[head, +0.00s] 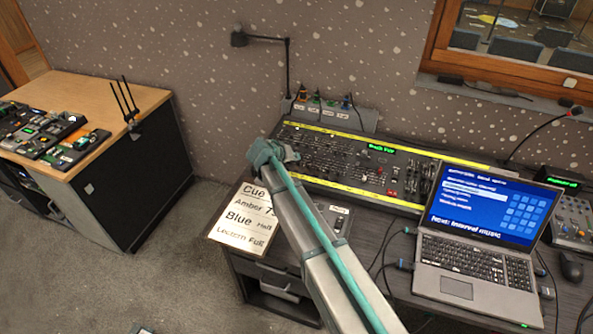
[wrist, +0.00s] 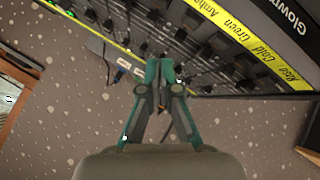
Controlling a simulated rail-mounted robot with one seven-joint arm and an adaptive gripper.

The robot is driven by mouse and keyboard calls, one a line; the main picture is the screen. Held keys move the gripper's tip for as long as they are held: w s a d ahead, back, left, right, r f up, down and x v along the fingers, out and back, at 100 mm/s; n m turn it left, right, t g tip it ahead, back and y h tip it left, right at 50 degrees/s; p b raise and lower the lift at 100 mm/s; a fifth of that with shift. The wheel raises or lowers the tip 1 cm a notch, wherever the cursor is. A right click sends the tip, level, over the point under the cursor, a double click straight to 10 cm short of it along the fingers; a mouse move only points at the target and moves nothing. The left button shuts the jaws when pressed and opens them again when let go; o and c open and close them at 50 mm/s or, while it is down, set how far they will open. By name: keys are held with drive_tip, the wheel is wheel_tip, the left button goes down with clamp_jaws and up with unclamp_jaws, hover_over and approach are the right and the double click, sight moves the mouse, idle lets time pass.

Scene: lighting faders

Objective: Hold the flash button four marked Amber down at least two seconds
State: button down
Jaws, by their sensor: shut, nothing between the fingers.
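The lighting console (head: 330,160) stands on the dark desk against the wall, with yellow label strips along its edges. In the wrist view a yellow strip (wrist: 262,58) carries words that read Amber, Green, Cold and Rose; the Amber label (wrist: 206,8) is near the top edge. Black knobs or buttons (wrist: 210,50) sit along it; I cannot tell which is flash button four. My gripper (wrist: 160,64) is shut and empty, its tips over the console's edge. In the head view my gripper (head: 270,152) is at the console's left end, and my arm hides part of the front.
An open laptop (head: 480,225) stands right of the console, with a small mixer (head: 573,220) beyond it. A cue sheet (head: 245,218) lies at the desk's left. A lamp (head: 288,65) and plugs (head: 330,108) stand behind. A wooden-topped cabinet (head: 100,130) is at left.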

sight(300, 165)
drive_tip(key=shift+w+f+b, duration=0.15)
drive_tip(key=shift+f+b, duration=0.95)
drive_tip(key=shift+f, duration=0.6)
drive_tip(key=shift+f, duration=0.15)
drive_tip(key=shift+f+b, duration=0.3)
drive_tip(key=shift+b, duration=0.35)
drive_tip(key=shift+f+b, duration=0.3)
drive_tip(key=shift+b, duration=0.1)
idle(0.4)
drive_tip(key=shift+r, duration=0.2)
idle(3.1)
drive_tip(key=shift+r, duration=0.6)
drive_tip(key=shift+s+r+p, duration=0.15)
drive_tip(key=shift+r+p, duration=0.2)
drive_tip(key=shift+r, duration=0.9)
drive_tip(key=shift+s+r+p, duration=0.1)
drive_tip(key=shift+r+p, duration=0.2)
drive_tip(key=shift+r, duration=0.9)
